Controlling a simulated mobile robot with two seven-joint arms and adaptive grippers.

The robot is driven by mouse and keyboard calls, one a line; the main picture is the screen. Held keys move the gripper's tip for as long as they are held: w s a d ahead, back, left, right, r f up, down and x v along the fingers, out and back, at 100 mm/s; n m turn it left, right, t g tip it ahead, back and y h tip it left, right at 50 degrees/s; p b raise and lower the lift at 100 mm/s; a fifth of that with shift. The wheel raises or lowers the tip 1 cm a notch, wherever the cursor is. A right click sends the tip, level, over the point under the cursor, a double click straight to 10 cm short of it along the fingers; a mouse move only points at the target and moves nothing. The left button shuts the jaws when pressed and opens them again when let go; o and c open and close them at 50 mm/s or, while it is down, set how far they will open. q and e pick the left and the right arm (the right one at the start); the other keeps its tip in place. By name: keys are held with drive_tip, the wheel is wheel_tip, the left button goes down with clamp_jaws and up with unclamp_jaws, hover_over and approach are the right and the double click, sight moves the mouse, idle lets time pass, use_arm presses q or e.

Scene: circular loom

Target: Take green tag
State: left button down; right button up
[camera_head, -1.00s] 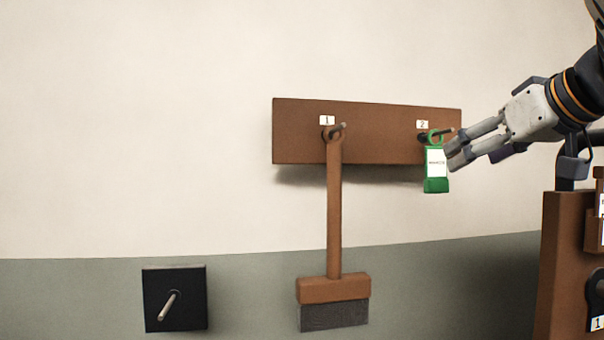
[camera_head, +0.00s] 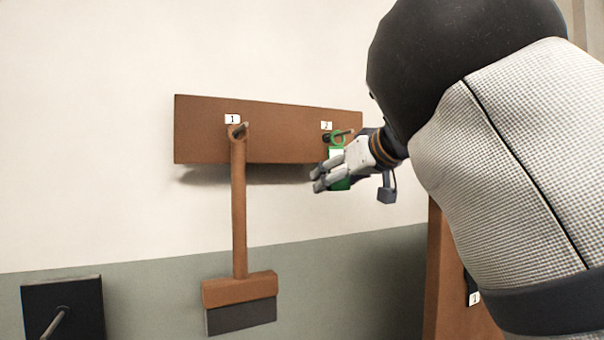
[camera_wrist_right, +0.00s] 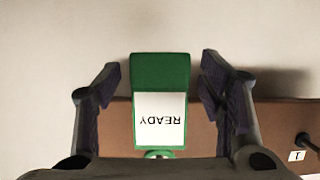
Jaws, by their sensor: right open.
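The green tag (camera_head: 338,154) hangs by its ring from the peg marked 2 on the brown wall board (camera_head: 285,147). In the right wrist view the tag (camera_wrist_right: 160,105) shows upside down, with a white label reading READY. My right gripper (camera_head: 318,180) is in front of the tag and covers part of it in the head view. In the right wrist view the right gripper (camera_wrist_right: 165,85) is open, with one finger on each side of the tag and a gap visible at each side. My left gripper is not in view.
A brown brush (camera_head: 239,210) hangs from peg 1, left of the tag. A black plate with a peg (camera_head: 62,305) is at lower left. A brown cabinet or panel (camera_head: 440,270) stands at right, partly hidden by my arm.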

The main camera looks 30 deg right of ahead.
drive_tip(key=c, duration=1.4)
drive_tip(key=shift+s, duration=0.1)
drive_tip(key=shift+s+r, duration=0.1)
drive_tip(key=v, duration=0.2)
drive_tip(key=f+v, duration=0.1)
drive_tip(key=v, duration=0.2)
drive_tip(key=shift+s+a, duration=0.1)
drive_tip(key=shift+s, duration=0.85)
